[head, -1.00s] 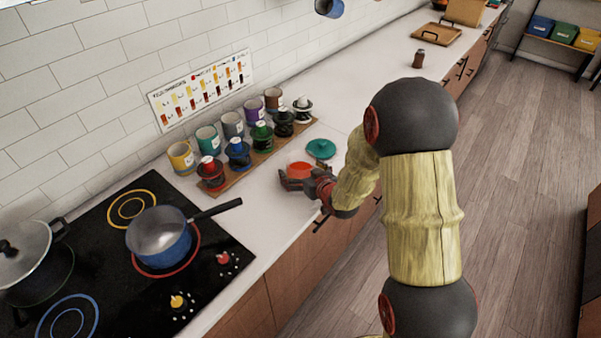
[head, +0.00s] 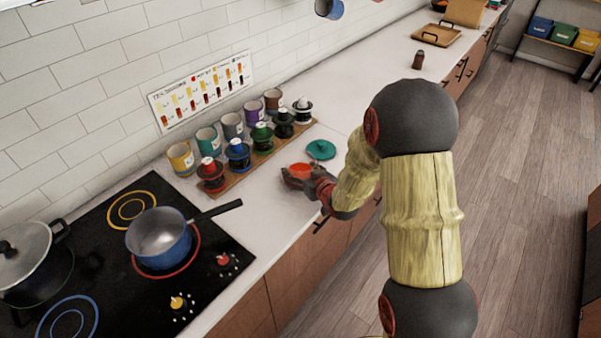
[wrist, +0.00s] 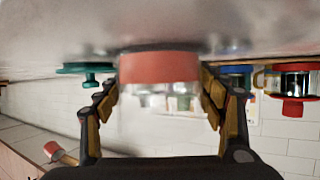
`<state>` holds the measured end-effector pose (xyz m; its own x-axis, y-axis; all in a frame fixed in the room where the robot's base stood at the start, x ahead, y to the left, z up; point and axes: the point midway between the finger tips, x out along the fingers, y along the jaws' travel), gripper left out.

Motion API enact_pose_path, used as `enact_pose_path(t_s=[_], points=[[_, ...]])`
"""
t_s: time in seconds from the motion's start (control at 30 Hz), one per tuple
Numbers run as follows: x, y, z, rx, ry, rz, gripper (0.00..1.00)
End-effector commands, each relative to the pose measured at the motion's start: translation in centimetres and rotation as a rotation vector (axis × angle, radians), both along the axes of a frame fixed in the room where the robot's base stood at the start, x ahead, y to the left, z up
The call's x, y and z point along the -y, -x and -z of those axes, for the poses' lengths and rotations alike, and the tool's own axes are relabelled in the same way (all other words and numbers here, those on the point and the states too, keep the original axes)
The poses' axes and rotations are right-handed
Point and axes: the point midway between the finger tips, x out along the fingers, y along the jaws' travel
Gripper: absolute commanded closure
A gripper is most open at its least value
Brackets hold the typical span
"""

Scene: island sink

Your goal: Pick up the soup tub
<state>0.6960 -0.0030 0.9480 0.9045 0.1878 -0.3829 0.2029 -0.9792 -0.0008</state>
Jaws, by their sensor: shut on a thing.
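The soup tub (head: 301,170) is a small clear tub with red-orange contents, on the counter near its front edge in the head view. In the wrist view the tub (wrist: 158,68) appears upside down between the two fingers, its red part at the counter side. My gripper (head: 298,180) is shut on the tub, with a finger on each side; it also shows in the wrist view (wrist: 160,105). The tub's lower part is partly hidden by the fingers in the head view. I cannot tell whether it still touches the counter.
A teal lid (head: 320,149) lies just behind the tub. A wooden board (head: 258,160) with several coloured jars and cups stands at the wall. A blue pot (head: 160,238) sits on the black stove (head: 215,250) to the left.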

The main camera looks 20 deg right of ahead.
Motion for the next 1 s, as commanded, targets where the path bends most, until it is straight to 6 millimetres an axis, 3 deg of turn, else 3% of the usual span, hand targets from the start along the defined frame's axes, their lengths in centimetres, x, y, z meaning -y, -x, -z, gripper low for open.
enact_pose_path(t_s=[0.47,0.83,1.0], points=[[0.0,0.0,-0.5,0.001,0.001,0.0,0.56],[0.0,-0.1,-3.5,0.002,0.001,0.001,0.56],[0.4,1.3,-4.9,0.002,0.001,0.001,0.56]])
